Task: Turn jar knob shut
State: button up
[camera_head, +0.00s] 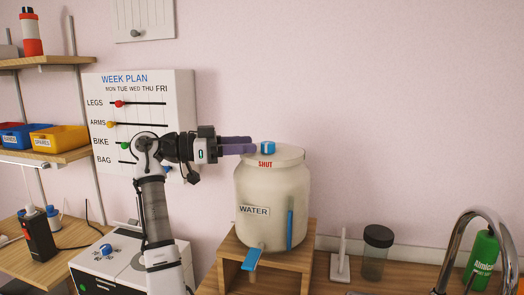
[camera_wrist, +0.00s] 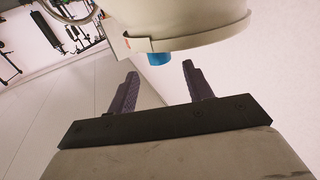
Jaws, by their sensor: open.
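The cream jar (camera_head: 272,205), labelled WATER, stands upright on a small wooden stand. Its lid (camera_head: 289,155) carries a blue knob (camera_head: 268,148) on top and the red word SHUT on the front rim below it. My gripper (camera_head: 253,145) comes in level from the left, its purple fingers over the lid's left edge and their tips just left of the knob. In the wrist view the gripper (camera_wrist: 160,68) is open and empty. The knob (camera_wrist: 158,58) shows between and just beyond the fingertips. Whether a finger touches it cannot be told.
The jar's front has a blue strip (camera_head: 290,229) and a low blue lever (camera_head: 252,259). A WEEK PLAN board (camera_head: 180,95) hangs behind my arm. Right of the wooden stand (camera_head: 231,272) are a dark-lidded glass jar (camera_head: 374,262), a tap and a green bottle (camera_head: 482,262). Above the lid is clear.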

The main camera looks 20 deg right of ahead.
jog(key=w+a+b, duration=0.1)
jog(key=a, duration=0.6)
jog(key=shift+a, duration=0.25)
